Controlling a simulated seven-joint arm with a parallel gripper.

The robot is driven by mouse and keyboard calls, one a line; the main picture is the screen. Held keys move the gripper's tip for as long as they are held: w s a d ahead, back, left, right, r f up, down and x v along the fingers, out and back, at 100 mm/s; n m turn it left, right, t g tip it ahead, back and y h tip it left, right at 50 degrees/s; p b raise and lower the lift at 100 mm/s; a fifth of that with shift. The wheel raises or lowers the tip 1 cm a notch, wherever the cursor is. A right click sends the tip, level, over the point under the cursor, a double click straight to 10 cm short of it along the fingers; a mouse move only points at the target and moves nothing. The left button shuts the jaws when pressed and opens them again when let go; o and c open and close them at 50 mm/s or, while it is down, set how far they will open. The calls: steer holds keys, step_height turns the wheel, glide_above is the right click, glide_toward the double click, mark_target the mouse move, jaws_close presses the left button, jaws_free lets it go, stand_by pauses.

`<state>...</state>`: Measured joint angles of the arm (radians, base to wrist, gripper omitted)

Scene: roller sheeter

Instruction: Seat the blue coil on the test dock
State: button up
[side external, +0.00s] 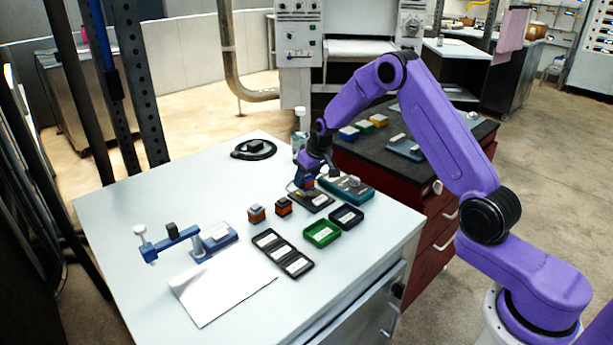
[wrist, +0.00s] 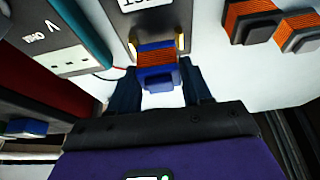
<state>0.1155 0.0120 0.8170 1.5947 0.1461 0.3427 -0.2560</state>
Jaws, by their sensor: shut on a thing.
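The blue coil (wrist: 158,76) has an orange winding between blue ends. My gripper (side external: 305,174) is shut on it, with its dark fingers (wrist: 160,82) on both sides in the wrist view. The test dock (side external: 319,201) is a dark plate with a white label, right of centre on the table. The dock (wrist: 146,22) lies directly beyond the coil in the wrist view, with gold contacts beside the winding. The coil is at the dock's end, over or touching it; I cannot tell whether it is fully down.
A teal meter (side external: 350,188) stands close behind the dock. Two other orange-wound coils (side external: 256,214) (side external: 283,206) stand to the left. Green (side external: 322,234) and dark (side external: 347,217) trays and a black slotted holder (side external: 283,254) lie in front. The table's left rear is mostly clear.

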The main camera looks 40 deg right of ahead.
steer(key=shift+f, duration=0.95)
stand_by(0.8)
steer(key=o, duration=1.2)
steer(key=shift+c, duration=1.4)
steer(key=shift+o, duration=0.9)
steer(key=shift+r, duration=3.55)
